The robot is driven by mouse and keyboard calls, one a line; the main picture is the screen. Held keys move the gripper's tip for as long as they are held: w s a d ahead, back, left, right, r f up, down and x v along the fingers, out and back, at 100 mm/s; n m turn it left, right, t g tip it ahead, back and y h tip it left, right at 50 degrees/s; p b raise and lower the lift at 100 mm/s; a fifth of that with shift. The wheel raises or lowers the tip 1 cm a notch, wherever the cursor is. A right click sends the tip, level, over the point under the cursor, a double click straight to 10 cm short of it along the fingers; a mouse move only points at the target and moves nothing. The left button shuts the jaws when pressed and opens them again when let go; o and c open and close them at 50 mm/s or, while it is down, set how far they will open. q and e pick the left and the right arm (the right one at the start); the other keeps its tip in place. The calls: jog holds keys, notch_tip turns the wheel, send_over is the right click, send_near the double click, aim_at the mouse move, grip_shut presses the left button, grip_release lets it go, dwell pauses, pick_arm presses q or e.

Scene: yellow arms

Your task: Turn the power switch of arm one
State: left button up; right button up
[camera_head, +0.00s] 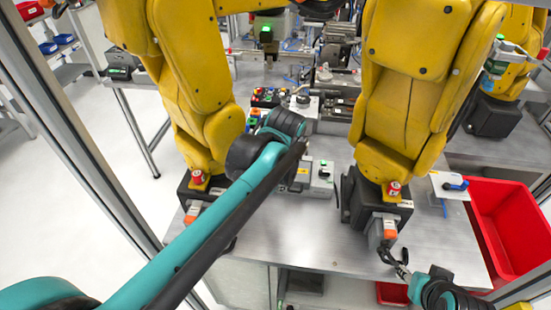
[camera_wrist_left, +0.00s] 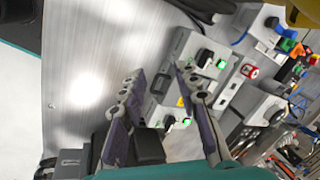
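Grey control boxes stand on the metal table in the left wrist view. An upper box (camera_wrist_left: 181,45) carries a black switch (camera_wrist_left: 204,57) beside a lit green lamp. A lower black switch (camera_wrist_left: 169,122), also beside a green lamp, shows between my left fingers. Which switch belongs to arm one I cannot tell. In the head view, a grey box (camera_head: 320,180) sits between two yellow arms (camera_head: 182,70) (camera_head: 423,80), partly behind my left arm. My left gripper (camera_wrist_left: 158,75) is open and empty, above the boxes. My right gripper (camera_head: 395,262) is at the lower right; its finger state is unclear.
A box with coloured buttons (camera_head: 268,97) and machinery stand behind my left arm. A red bin (camera_head: 510,225) is at the right. The front middle of the metal table (camera_head: 310,240) is clear. A frame post (camera_head: 85,150) runs along the left.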

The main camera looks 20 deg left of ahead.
pick_arm(q)
jog(key=w+a+m+g+y+p, duration=0.2)
jog(key=w+a+m+g+p, duration=0.15)
jog(key=w+m, duration=0.55)
jog(key=f+b, duration=0.1)
jog(key=f, duration=0.1)
jog(key=w+a+f+n+b, duration=0.1)
jog(key=f, duration=0.1)
jog(key=a+f+n+b, duration=0.1)
jog(key=f, duration=0.1)
jog(key=shift+w+a+f+g, duration=0.15)
jog(key=shift+w+f+g, duration=0.2)
jog(key=shift+w+f, duration=0.05)
grip_shut()
